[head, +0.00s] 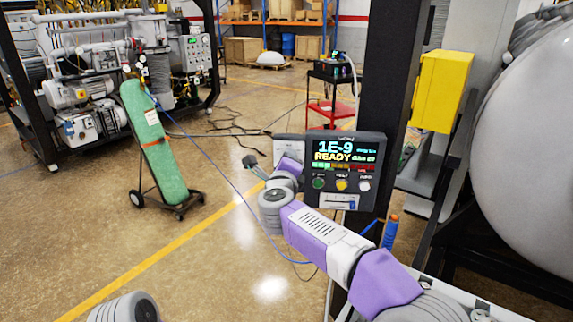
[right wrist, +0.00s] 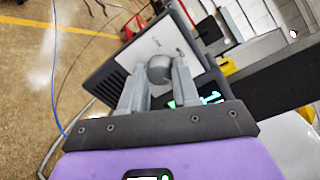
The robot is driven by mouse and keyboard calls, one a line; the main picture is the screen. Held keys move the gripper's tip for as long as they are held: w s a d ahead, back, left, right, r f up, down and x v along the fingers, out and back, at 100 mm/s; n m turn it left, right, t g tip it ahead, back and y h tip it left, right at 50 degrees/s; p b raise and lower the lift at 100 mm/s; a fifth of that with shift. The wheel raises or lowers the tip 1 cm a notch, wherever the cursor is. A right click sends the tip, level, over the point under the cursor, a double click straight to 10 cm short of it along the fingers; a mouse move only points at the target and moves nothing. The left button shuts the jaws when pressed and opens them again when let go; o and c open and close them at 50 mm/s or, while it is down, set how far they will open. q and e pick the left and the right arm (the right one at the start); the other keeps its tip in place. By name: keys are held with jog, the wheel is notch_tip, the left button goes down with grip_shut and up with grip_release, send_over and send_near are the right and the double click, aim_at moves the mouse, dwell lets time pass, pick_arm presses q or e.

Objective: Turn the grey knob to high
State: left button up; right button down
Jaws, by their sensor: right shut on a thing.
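The grey knob (right wrist: 160,67) sits on a pale side plate (right wrist: 150,45) of the control box in the right wrist view. My right gripper (right wrist: 159,82) is shut on the knob, one finger on each side of it. Small dark lettering shows on the plate near the knob, too small to read surely. I cannot tell where the knob points. In the head view my right arm reaches in from the lower right to the control box (head: 345,195), and the knob and fingertips are hidden there. My left gripper is not in view.
The box's screen (head: 345,152) reads 1E-9 READY, above green, yellow and white buttons. A dark post (head: 388,90) and yellow box (head: 441,90) stand behind. A large tank (head: 530,160) fills the right. A green cylinder on a cart (head: 153,140) stands left; floor between is open.

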dwell(0.4)
jog(key=c, duration=0.8)
grip_release()
jog(key=shift+s, duration=0.1)
jog(key=s, duration=0.2)
jog(key=s+b, duration=0.1)
jog(key=s, duration=0.4)
jog(key=shift+s+a+r, duration=0.15)
jog(key=shift+s+a, duration=0.05)
jog(key=shift+a, duration=0.15)
